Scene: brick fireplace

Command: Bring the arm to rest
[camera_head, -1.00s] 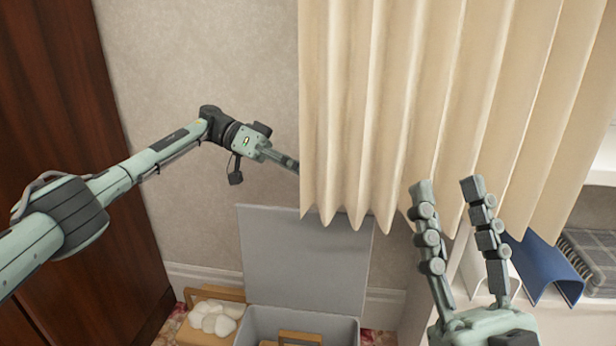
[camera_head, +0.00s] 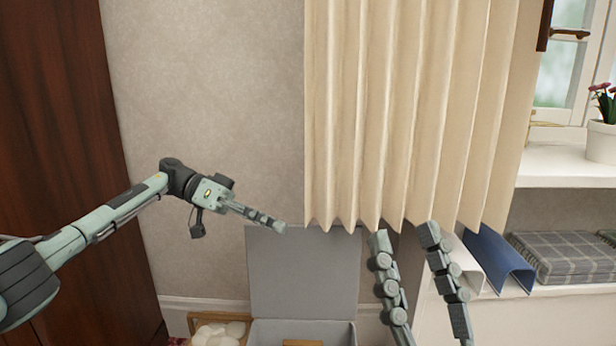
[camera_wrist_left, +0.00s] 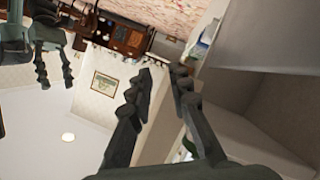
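My left arm comes in from the left in the head view. My left gripper (camera_head: 278,226) points to the right, in front of the upper edge of the grey box lid, and is seen from the side there. In the left wrist view its two fingers (camera_wrist_left: 162,71) lean toward each other with a gap between the tips and nothing in it. My right gripper (camera_head: 404,237) points up at the lower right of the head view, below the curtain hem. Its fingers are apart and empty. It also shows in the left wrist view (camera_wrist_left: 53,70), at the upper left.
A cream curtain (camera_head: 400,110) hangs in the middle. Below it stands a grey box with a raised lid (camera_head: 305,285), next to a wooden crate (camera_head: 238,326) with white contents. A shelf at the right holds a blue folded piece (camera_head: 497,262) and plaid cloth (camera_head: 565,256). Dark wood (camera_head: 60,120) stands left.

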